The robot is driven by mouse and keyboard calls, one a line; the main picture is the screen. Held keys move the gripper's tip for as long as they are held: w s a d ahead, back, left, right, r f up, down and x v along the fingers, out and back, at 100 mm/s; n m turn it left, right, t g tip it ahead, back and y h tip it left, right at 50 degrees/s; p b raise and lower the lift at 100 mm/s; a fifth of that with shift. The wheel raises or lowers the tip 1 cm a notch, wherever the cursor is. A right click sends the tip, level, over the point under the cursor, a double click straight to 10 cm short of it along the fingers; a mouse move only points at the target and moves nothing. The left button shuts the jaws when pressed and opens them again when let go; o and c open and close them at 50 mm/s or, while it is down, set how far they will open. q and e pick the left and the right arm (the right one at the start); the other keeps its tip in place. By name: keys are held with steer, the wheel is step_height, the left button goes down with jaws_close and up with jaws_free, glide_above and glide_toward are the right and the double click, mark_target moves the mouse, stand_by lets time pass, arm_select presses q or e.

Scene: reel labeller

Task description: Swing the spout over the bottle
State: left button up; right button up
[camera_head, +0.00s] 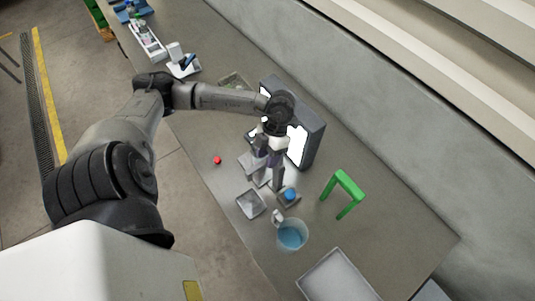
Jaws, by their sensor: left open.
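My left gripper (268,176) is open and points down at the middle of the bench, in front of a dark box with bright white panels (306,145). A grey metal part (248,164) shows beside and below the fingers; whether it belongs to the spout I cannot tell. A small item with a blue top (290,194) stands on a small square base just below the gripper in the picture; I cannot tell whether it is the bottle. No spout can be made out clearly, and the gripper hides part of this area. My right gripper is not in view.
A clear jug of blue liquid (292,234), a small grey tray (250,205), a green arch (346,184) and a red knob (217,160) are near the gripper. A larger tray (335,279) lies at the front.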

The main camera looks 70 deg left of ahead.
arm_select(q)
steer(key=shift+s+f, duration=0.1)
steer(key=shift+f, duration=0.05)
steer(key=shift+c, duration=0.3)
jaws_close()
stand_by(0.3)
